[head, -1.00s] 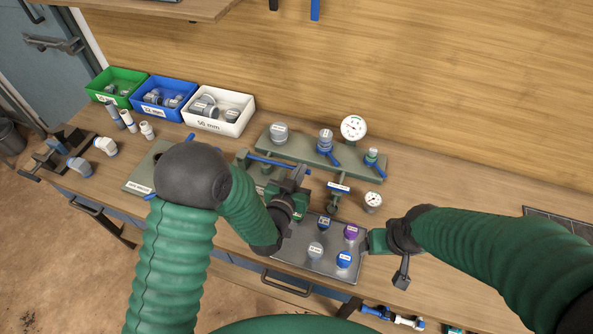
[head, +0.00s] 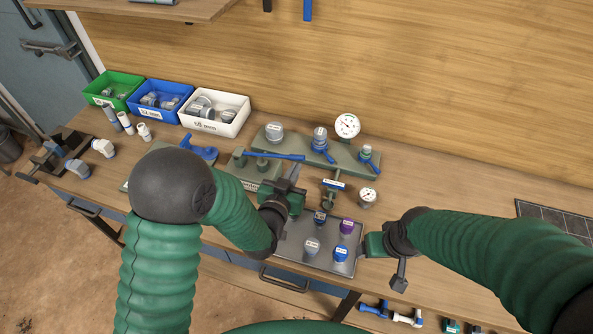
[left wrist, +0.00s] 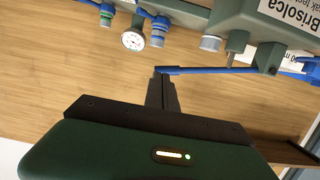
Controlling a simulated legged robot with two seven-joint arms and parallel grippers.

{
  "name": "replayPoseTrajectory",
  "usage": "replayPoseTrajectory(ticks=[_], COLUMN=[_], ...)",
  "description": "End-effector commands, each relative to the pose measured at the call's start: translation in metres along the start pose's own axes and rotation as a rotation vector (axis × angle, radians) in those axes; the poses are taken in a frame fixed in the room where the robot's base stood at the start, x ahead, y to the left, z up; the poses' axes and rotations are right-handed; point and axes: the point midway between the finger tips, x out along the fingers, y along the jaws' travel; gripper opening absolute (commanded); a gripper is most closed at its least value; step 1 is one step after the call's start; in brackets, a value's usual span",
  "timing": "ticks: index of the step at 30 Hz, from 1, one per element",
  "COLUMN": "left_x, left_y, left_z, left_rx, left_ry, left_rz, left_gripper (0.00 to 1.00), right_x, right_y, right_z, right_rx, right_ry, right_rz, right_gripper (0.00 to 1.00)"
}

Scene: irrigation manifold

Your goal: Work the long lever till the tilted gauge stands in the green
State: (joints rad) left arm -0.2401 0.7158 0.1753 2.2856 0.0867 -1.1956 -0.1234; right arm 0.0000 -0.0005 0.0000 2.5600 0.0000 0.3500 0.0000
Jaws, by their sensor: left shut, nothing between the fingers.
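The long blue lever (head: 280,156) reaches right from a grey-green pump body (head: 250,176); it also shows in the left wrist view (left wrist: 215,70). My left gripper (head: 296,172) is shut and empty. In the left wrist view its fingertips (left wrist: 161,76) are at the lever's free end; I cannot tell whether they touch it. A large white gauge (head: 347,125) stands behind the manifold and a smaller one (head: 368,195) in front. I cannot tell for sure which is tilted, nor read a green band. My right gripper (head: 372,244) is right of the tray, its fingers unclear.
The grey-green manifold (head: 297,147) carries blue-handled valves. A metal tray (head: 290,248) with several capped fittings lies in front. Green (head: 113,80), blue (head: 139,109) and white (head: 188,121) bins stand at the back left.

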Motion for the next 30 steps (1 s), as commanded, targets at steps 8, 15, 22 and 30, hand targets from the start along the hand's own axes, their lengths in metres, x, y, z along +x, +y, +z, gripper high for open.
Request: replayPoseTrajectory(ticks=[8,15,22,30], left_x=[-0.055,-0.07,-0.068,-0.069], left_y=[0.0,0.0,0.0,0.0], left_z=[-0.001,-0.003,-0.003,-0.003], left_rx=[0.0,0.0,-0.001,0.0], left_ry=[0.007,0.009,0.009,0.01], left_rz=[-0.001,-0.002,-0.002,-0.002], left_gripper=[0.0,0.0,0.0,0.0], right_x=[0.014,0.014,0.014,0.014], right_y=[0.0,0.0,0.0,0.0], right_z=[0.003,0.003,0.003,0.003], right_rx=[0.0,0.0,0.0,0.0], right_ry=[-0.001,0.0,-0.001,-0.001], right_rz=[0.0,0.0,0.0,0.0], right_gripper=[0.76,0.76,0.76,0.76])
